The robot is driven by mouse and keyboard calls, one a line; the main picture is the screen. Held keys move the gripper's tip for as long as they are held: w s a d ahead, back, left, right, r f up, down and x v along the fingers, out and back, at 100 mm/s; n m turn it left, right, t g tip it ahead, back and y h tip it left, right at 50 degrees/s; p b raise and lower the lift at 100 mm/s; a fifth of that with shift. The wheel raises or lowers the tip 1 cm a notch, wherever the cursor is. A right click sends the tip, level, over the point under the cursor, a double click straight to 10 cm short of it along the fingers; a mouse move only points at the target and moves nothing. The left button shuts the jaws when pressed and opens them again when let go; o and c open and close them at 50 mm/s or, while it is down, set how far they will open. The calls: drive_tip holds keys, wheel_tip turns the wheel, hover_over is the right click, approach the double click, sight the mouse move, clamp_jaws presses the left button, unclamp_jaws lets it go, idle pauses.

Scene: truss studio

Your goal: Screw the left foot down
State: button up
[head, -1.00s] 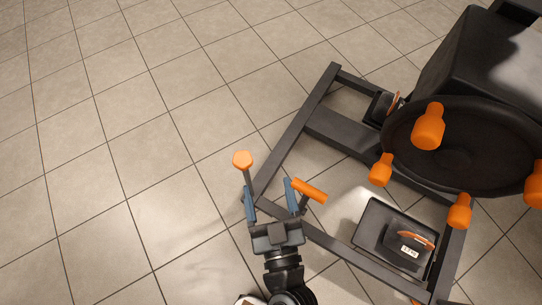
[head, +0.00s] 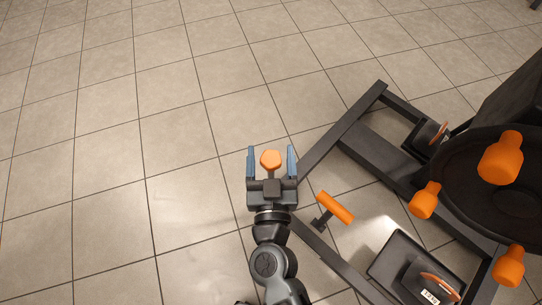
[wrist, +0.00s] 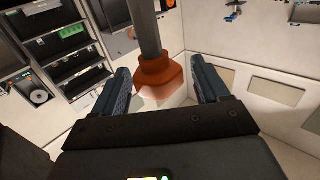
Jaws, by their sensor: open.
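The left foot's orange knob (head: 271,159) stands at the left corner of the dark frame. In the wrist view the orange knob (wrist: 158,78) sits on the end of a grey rod (wrist: 145,28). My gripper (head: 271,161) is open, with one blue-grey finger on each side of the knob. In the wrist view my gripper (wrist: 162,88) shows a gap between the knob and each finger. The foot's lower end is hidden behind my gripper in the head view.
The dark frame (head: 343,135) runs off to the right. An orange-handled lever (head: 335,207) stands close to the right of my wrist. A black wheel-like disc (head: 470,190) with orange knobs is farther right. Open tiled floor (head: 120,130) lies to the left.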

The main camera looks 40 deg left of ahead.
drive_tip(key=c, duration=0.9)
drive_tip(key=shift+c, duration=0.2)
